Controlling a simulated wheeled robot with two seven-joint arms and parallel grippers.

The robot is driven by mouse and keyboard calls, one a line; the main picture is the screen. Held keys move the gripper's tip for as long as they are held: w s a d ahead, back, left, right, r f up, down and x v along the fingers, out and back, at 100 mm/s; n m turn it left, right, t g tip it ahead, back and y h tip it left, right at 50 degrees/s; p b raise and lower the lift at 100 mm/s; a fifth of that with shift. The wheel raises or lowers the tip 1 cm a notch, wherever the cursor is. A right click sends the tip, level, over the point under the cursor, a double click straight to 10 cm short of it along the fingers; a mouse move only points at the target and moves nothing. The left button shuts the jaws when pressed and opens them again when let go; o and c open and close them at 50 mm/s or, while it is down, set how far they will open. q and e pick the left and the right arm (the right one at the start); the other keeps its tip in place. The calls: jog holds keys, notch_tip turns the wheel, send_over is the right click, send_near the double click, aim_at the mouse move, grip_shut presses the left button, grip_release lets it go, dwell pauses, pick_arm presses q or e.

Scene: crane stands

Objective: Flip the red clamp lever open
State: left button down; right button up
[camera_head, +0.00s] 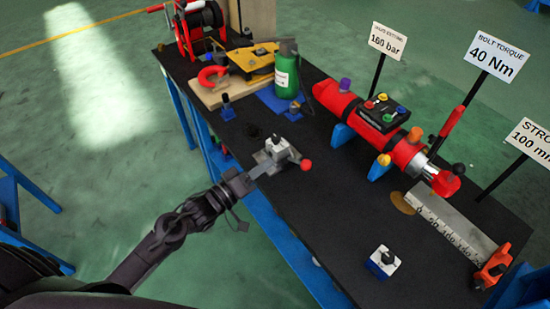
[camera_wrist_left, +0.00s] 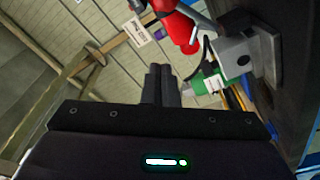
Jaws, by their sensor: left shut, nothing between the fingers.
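A red lever (camera_head: 452,121) stands tilted up near the rod end of the red cylinder (camera_head: 365,120), on the right of the black bench top. I take it to be the clamp lever. My left gripper (camera_head: 268,169) is well to the left of it, beside a grey block (camera_head: 278,153) with a red ball knob (camera_head: 307,165). Its fingers are shut and empty; they also show in the left wrist view (camera_wrist_left: 161,84), with a grey block (camera_wrist_left: 240,55) to their right. I cannot tell if the fingers touch the block. My right gripper is out of view.
A green bottle (camera_head: 286,77) and a red hose reel (camera_head: 200,24) stand at the back. Sign posts line the far edge, including the bolt torque sign (camera_head: 491,56). A ruler bar (camera_head: 450,223) and a blue-white block (camera_head: 382,262) lie at the right front. Bench surface around (camera_head: 330,205) is clear.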

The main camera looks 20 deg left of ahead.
pick_arm(q)
jog(key=v, duration=0.4)
jog(key=shift+d, duration=0.15)
dwell(0.4)
